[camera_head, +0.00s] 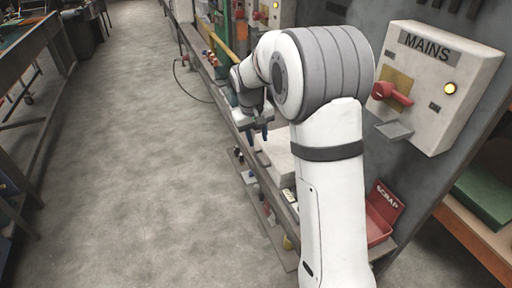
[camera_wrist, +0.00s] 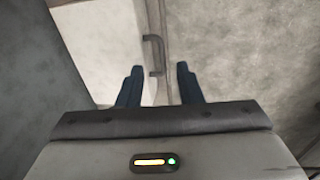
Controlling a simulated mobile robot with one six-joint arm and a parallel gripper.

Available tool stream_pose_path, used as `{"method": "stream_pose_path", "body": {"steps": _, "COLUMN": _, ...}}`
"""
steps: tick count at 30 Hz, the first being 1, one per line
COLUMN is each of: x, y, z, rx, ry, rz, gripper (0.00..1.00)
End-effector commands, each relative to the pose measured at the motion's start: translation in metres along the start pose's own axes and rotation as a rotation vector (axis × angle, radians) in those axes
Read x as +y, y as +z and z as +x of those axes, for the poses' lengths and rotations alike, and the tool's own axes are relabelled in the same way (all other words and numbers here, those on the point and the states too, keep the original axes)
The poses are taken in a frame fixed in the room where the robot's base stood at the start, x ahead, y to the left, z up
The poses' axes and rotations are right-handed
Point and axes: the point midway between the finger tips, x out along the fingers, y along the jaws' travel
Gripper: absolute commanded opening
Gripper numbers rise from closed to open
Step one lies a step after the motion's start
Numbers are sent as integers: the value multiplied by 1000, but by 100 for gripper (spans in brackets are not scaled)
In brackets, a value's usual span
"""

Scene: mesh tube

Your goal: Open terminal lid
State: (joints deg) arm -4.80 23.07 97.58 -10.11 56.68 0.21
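A pale box-like body (camera_head: 279,152) sits on the narrow bench beside my gripper in the head view; my arm hides part of it. The wrist view shows a pale panel (camera_wrist: 98,38) with a small dark handle (camera_wrist: 161,50) at its right edge, probably the terminal lid. My gripper (camera_head: 258,134) has two blue fingers and points down. In the wrist view my gripper (camera_wrist: 160,68) is open, with the handle ahead of the gap between the fingertips. Nothing is held. I cannot tell how far the handle is from the fingers or whether the lid is open.
A MAINS box (camera_head: 437,82) with a red switch and a lit yellow lamp is on the grey panel at right. A red SCRAP bin (camera_head: 380,215) stands below it. A workbench (camera_head: 30,42) is at far left. The concrete floor (camera_head: 140,150) between is clear.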

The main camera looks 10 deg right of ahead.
Motion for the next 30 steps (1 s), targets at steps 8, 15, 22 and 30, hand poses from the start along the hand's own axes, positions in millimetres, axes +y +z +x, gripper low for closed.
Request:
{"method": "stream_pose_path", "body": {"steps": 8, "x": -3, "y": -45, "z": 42, "rx": -32, "ry": 24, "rz": -37, "gripper": 33}}
{"method": "stream_pose_path", "body": {"steps": 15, "x": -3, "y": -47, "z": 67, "rx": -38, "ry": 27, "rz": -41, "gripper": 33}}
{"method": "stream_pose_path", "body": {"steps": 22, "x": -3, "y": -46, "z": 104, "rx": -38, "ry": 26, "rz": -41, "gripper": 33}}
{"method": "stream_pose_path", "body": {"steps": 30, "x": -2, "y": -46, "z": 122, "rx": -34, "ry": 26, "rz": -42, "gripper": 33}}
